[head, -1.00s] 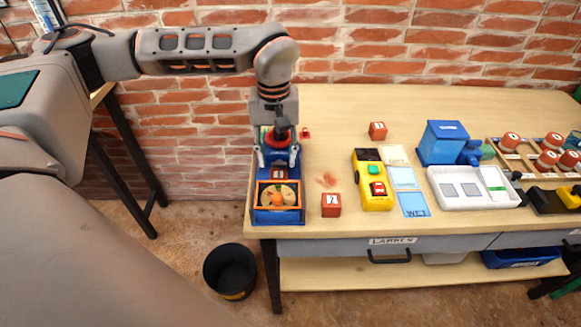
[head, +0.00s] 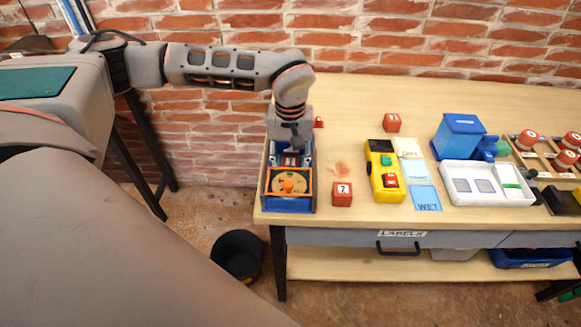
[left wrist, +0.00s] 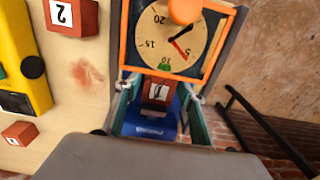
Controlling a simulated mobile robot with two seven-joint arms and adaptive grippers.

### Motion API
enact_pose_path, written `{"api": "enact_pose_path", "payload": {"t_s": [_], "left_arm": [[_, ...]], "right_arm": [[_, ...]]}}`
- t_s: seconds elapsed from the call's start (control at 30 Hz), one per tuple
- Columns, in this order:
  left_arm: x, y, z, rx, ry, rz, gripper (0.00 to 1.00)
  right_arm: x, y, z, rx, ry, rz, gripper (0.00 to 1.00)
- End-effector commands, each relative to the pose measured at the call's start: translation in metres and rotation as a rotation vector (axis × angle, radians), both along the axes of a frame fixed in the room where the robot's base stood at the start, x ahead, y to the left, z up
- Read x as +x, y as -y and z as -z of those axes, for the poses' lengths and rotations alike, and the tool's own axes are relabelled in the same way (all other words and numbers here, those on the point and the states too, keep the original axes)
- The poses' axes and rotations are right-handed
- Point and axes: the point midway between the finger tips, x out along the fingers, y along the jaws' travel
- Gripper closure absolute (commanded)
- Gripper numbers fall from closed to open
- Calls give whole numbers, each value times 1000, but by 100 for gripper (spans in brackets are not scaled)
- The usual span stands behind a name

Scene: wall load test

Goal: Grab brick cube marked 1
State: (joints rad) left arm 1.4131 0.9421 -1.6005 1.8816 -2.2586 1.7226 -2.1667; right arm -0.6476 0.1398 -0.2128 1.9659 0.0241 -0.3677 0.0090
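The red brick cube marked 1 (head: 291,160) sits inside a blue frame (head: 286,205) at the table's left end, behind a dial panel. In the left wrist view the cube (left wrist: 157,92) shows its white label with a 1. My left gripper (head: 291,152) points down over the cube. In the left wrist view its fingers (left wrist: 158,108) stand apart, one on each side of the cube, with gaps showing; it looks open and not touching. The cube's lower part is hidden. My right gripper is not in view.
The orange-rimmed dial (head: 288,183) stands just in front of the cube. A red cube marked 2 (head: 342,194) and a yellow box (head: 385,172) are to the right. Another red cube (head: 391,122) lies farther back. A dark bucket (head: 237,255) stands on the floor.

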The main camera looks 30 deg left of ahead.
Motion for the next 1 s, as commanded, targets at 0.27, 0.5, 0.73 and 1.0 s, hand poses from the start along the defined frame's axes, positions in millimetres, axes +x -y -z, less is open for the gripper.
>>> {"api": "enact_pose_path", "payload": {"t_s": [0.27, 0.5, 0.73, 1.0], "left_arm": [[0, 0, -1, 0, 0, 0, 94], [0, 0, -2, 0, 1, 0, 94], [1, 0, -22, -1, 3, 0, 94], [1, 0, -73, -1, 6, 1, 94]], "right_arm": [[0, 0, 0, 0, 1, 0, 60], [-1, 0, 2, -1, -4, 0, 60], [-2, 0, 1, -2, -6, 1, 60], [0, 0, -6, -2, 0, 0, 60]]}}
